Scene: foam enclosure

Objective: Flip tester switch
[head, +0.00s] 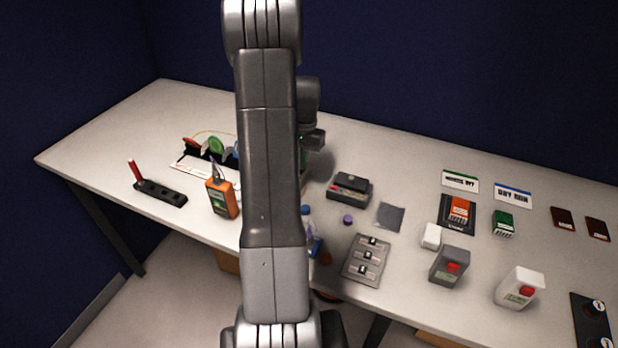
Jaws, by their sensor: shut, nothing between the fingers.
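No part is plainly labelled as the tester. An orange handheld device (222,198) with a dark screen and a probe on top stands left of my arm. A dark grey box (348,188) with a black top and a small red mark lies right of my arm. My gripper (312,150) shows partly behind my arm, shut and empty, left of and beyond the dark box. Its fingertips are mostly hidden.
My arm covers the table's middle. A black holder (160,193) with a red stick and a rack of coloured reels (205,155) stand left. The far left table is clear.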

